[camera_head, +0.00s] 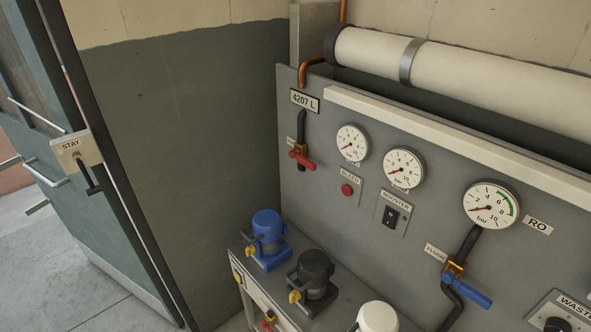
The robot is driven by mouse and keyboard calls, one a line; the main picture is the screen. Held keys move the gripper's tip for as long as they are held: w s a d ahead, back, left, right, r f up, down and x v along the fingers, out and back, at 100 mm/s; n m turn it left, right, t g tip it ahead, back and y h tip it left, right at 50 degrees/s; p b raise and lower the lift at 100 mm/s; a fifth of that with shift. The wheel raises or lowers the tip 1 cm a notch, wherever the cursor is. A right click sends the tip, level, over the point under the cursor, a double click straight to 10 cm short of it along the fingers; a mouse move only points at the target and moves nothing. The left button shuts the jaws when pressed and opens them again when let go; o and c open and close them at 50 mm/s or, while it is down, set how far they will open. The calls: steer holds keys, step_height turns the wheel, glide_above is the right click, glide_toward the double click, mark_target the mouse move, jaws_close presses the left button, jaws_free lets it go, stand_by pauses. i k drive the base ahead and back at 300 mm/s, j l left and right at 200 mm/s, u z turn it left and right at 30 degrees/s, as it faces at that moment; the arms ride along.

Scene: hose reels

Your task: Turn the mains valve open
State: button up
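A red-handled valve (302,160) sits on a short dark pipe at the left of the grey wall panel (310,215), under a "4207 L" plate (305,101). Its handle lies roughly across the pipe. A small label beside it is too small to read, so I cannot tell if it says mains. A blue-handled valve (466,289) sits on a dark pipe at the lower right, beside a label that seems to read "FLUSH"; its handle slants down to the right. My gripper is not in view.
Three gauges line the panel, above a red "BLEED" button (347,190) and a "BOOSTER" switch (390,215). A bench below carries blue (267,238), black (315,274) and white (377,318) units. A green door (75,195) stands at left; floor there is clear.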

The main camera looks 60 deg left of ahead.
mark_target(307, 163)
steer(key=u, duration=2.15)
steer(key=i+j, duration=0.95)
steer(key=j, duration=0.15)
steer(key=i+l+z, duration=0.05)
